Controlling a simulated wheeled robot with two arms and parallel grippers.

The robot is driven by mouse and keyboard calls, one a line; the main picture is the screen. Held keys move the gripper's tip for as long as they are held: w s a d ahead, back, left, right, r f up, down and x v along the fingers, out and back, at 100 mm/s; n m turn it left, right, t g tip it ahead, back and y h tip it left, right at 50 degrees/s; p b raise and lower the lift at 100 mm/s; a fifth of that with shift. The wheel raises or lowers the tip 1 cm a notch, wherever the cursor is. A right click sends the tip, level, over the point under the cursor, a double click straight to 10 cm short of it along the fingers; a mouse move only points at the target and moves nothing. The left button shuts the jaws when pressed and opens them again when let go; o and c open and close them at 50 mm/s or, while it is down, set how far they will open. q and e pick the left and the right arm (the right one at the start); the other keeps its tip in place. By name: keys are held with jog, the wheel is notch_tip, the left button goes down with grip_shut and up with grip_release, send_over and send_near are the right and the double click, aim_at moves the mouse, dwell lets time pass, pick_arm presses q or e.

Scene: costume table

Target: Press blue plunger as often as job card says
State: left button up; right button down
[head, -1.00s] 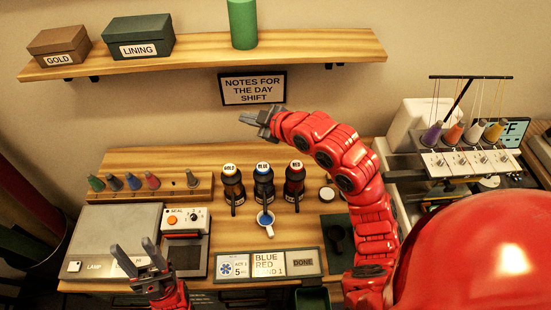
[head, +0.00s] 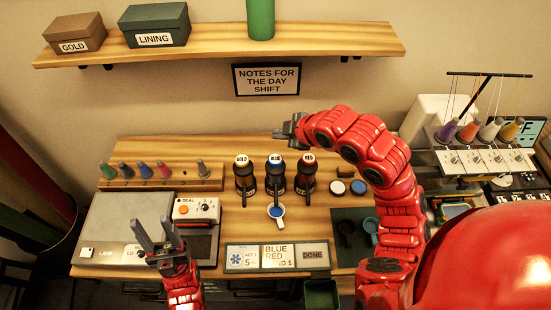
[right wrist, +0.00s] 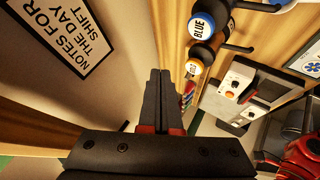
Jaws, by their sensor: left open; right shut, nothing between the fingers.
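The blue bottle (head: 275,180) stands upright on the wooden table between the gold bottle (head: 243,180) and the red bottle (head: 307,178). Its blue cap (right wrist: 202,25) also shows in the right wrist view. My right gripper (head: 285,131) is shut and empty, above and behind the bottles, apart from the caps. My left gripper (head: 158,240) is open and empty at the front left, above the lamp panel.
A wall shelf (head: 220,45) hangs above the table. A spool rack (head: 160,180) and a seal unit (head: 197,210) are at the left. A dark mat (head: 345,252) with a dark cup and a blue mug lies right of the card. A threading machine (head: 485,160) stands at the right.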

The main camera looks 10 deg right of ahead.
aim_at(275, 157)
notch_tip(275, 157, down, 8)
jog(key=b, duration=0.4)
jog(key=shift+r+b, duration=0.15)
jog(key=shift+b, duration=0.15)
dwell(1.6)
jog(key=shift+f+b, duration=0.35)
jog(key=shift+f, duration=0.05)
jog(key=shift+f+b, duration=0.7)
jog(key=shift+f, duration=0.15)
dwell(0.7)
dwell(0.4)
jog(key=shift+r+p, duration=0.7)
jog(key=shift+r, duration=0.55)
